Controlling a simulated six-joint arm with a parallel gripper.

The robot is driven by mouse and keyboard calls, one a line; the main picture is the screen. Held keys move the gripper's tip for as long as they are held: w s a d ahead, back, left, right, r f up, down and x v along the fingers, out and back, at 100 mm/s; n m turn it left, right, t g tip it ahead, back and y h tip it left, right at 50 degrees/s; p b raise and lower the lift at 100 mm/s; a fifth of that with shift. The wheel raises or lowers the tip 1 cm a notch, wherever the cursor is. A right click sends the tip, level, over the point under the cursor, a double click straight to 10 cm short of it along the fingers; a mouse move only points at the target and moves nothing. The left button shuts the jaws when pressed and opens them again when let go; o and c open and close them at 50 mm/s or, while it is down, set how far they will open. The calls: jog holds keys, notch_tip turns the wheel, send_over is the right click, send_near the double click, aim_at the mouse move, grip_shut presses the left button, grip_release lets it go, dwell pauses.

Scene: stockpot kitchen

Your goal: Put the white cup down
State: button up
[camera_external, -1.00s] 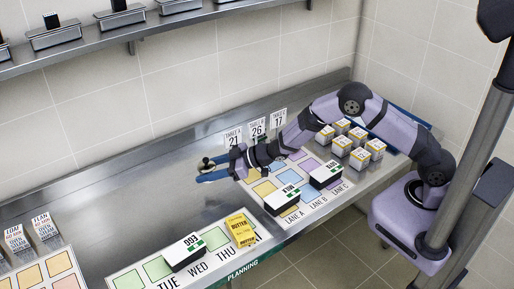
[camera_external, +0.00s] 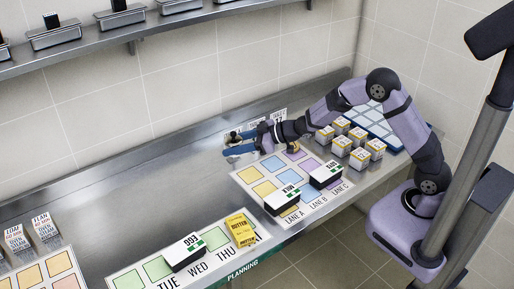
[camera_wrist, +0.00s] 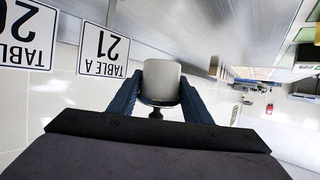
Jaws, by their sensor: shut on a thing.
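The white cup (camera_wrist: 161,82) is in the wrist view, between the two blue fingers of my gripper (camera_wrist: 158,96), which are shut on it. There the cup is small and mostly hidden by the fingers. I cannot tell whether its base touches the counter.
Table number cards stand close by; Table A 21 (camera_wrist: 102,50) is left of the cup in the wrist view. The lane board (camera_external: 252,177) holds black-and-white boxes. Small boxes (camera_external: 341,146) stand beside my arm.

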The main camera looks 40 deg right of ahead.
jog(key=b, duration=0.1)
send_over(252, 170)
jog(key=shift+a+f, duration=0.15)
jog(key=shift+f, duration=4.9)
jog(key=shift+f, duration=0.1)
jog(key=shift+f, duration=0.15)
jog(key=o, duration=1.4)
jog(key=shift+h, duration=0.3)
jog(key=shift+o, duration=0.2)
